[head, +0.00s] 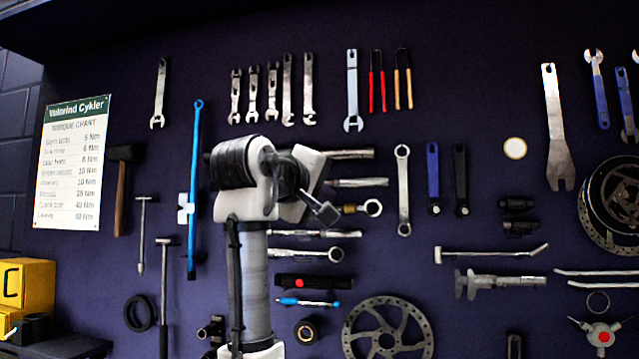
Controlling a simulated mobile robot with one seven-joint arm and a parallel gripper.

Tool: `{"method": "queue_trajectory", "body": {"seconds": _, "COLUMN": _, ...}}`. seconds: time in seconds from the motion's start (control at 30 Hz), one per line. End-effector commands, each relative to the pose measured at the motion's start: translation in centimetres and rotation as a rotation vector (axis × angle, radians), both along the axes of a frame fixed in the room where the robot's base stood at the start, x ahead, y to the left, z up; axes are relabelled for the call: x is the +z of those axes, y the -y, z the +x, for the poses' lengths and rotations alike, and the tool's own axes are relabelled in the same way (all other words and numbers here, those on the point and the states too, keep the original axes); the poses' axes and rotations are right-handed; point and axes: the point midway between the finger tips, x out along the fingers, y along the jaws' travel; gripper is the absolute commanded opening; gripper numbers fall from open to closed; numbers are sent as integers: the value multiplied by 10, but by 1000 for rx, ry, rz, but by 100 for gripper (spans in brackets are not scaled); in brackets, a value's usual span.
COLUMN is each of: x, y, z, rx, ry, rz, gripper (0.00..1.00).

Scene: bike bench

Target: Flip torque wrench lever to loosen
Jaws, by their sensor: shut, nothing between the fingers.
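My arm rises in the middle of the head view. My gripper (325,212) is small and dark at its end, in front of the tool wall. It looks shut and empty. Several tools hang horizontally behind it. A long silver-and-dark bar tool (347,154) at the top of this group may be the torque wrench, but its middle is hidden behind my arm. I cannot make out its lever. A shorter silver tool (360,183) hangs below it. I cannot tell whether my gripper touches any tool.
The dark tool wall carries a ring spanner (403,190), a brake rotor (388,335), a caliper (497,283) and a blue bar tool (194,190). A torque chart (73,163) hangs at left. Yellow boxes (36,285) stand at lower left.

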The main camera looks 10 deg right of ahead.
Motion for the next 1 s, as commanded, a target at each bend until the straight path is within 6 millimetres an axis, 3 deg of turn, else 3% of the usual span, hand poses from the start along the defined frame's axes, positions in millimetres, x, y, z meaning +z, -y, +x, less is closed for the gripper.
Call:
{"method": "queue_trajectory", "body": {"seconds": 0.23, "x": -1, "y": 32, "z": 43, "rx": -1, "ry": -3, "rz": 1, "gripper": 0}}
{"method": "queue_trajectory", "body": {"seconds": 0.53, "x": -19, "y": 60, "z": 26, "rx": 0, "ry": 1, "rz": 2, "gripper": 0}}
{"method": "queue_trajectory", "body": {"seconds": 1.0, "x": -21, "y": 63, "z": 24, "rx": 0, "ry": -1, "rz": -2, "gripper": 0}}
